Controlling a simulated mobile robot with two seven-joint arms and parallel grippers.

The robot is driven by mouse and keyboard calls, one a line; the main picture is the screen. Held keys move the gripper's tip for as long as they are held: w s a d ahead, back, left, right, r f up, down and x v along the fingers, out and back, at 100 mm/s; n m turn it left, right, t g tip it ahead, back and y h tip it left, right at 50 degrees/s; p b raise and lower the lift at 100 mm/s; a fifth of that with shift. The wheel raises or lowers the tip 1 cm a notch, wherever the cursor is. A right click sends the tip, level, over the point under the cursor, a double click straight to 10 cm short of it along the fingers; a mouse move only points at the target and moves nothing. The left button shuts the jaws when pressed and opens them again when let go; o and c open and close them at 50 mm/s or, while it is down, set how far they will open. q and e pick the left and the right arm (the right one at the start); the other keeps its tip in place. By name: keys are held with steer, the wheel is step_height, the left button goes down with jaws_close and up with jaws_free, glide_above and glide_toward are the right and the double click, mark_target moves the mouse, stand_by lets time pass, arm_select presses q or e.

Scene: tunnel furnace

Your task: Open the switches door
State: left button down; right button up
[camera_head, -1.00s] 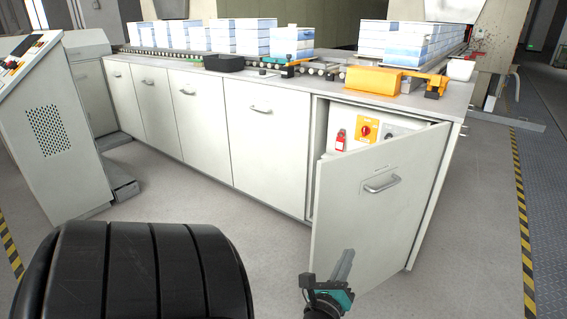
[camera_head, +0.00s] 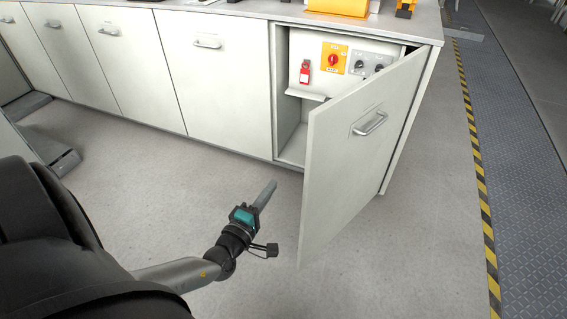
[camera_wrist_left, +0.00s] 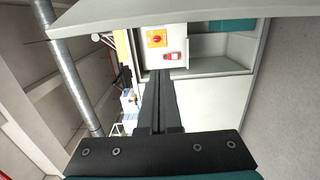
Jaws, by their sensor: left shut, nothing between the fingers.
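The switches door (camera_head: 345,150) is the white door at the right end of the cabinet, with a bar handle (camera_head: 369,124). It stands partly open, hinged on its right side. Inside the compartment are a red rotary switch on a yellow plate (camera_head: 334,59), a red padlock tag (camera_head: 305,72) and grey knobs (camera_head: 369,64). My left gripper (camera_head: 265,193) is shut and empty, left of the door's free edge and in front of the opening, apart from the door. In the left wrist view its fingers (camera_wrist_left: 160,100) point toward the compartment with the yellow switch plate (camera_wrist_left: 157,38). My right gripper is not in view.
Closed white cabinet doors (camera_head: 218,80) with handles run to the left. Orange equipment (camera_head: 342,6) sits on the cabinet top. The grey floor (camera_head: 235,165) before the cabinet is clear. A yellow-black stripe (camera_head: 478,160) runs along the right.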

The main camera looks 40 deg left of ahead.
arm_select(q)
steer(key=w+d+b, duration=0.2)
steer(key=w+b, duration=0.1)
steer(key=w, duration=0.6)
steer(key=shift+d, duration=0.25)
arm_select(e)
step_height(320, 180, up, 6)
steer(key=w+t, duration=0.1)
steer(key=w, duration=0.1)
